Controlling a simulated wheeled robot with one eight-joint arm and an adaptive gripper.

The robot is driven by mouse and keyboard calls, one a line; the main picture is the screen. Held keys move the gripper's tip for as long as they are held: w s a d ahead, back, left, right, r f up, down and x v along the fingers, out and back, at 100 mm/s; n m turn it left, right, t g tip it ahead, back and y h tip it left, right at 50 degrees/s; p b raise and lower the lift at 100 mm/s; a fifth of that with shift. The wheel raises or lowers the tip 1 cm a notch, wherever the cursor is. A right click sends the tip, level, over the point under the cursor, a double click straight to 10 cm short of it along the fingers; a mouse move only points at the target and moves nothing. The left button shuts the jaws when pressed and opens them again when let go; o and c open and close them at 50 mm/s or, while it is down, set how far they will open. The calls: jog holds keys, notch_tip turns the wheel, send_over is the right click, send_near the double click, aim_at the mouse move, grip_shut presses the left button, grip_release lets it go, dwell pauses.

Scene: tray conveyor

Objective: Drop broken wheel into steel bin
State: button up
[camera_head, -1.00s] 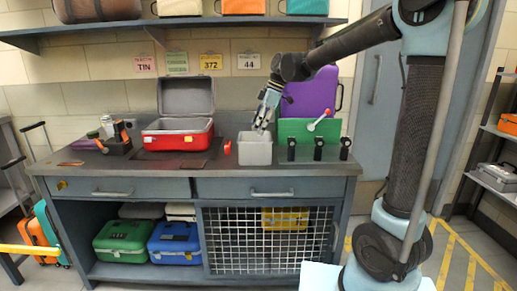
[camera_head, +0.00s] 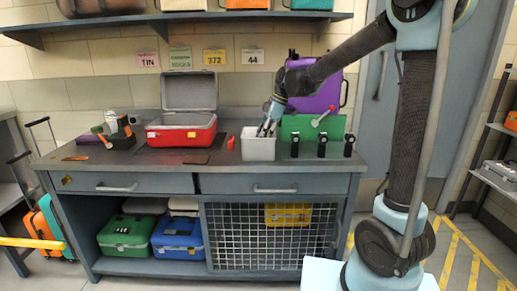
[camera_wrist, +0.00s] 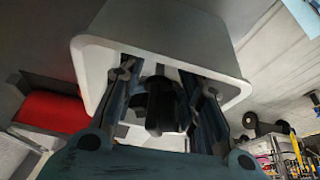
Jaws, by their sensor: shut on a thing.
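The steel bin (camera_head: 258,150) is a light grey open box on the bench top, right of the red case. In the wrist view its pale rim (camera_wrist: 82,68) surrounds my fingers. My gripper (camera_head: 267,131) points down into the bin's mouth. In the wrist view my gripper (camera_wrist: 167,85) is shut on a dark round thing, the broken wheel (camera_wrist: 163,108). The wheel is between the fingers, inside the rim outline. Its damage cannot be made out. In the head view the bin's front wall hides the wheel.
An open red case (camera_head: 181,136) stands left of the bin, with a small red item (camera_head: 231,143) between them. Several black wheels on stands (camera_head: 322,146) are at the right, before a green panel (camera_head: 305,124). A purple case (camera_head: 325,98) stands behind.

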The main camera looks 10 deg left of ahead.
jog(key=o, duration=1.3)
jog(key=shift+r, duration=0.1)
jog(key=shift+v, duration=3.95)
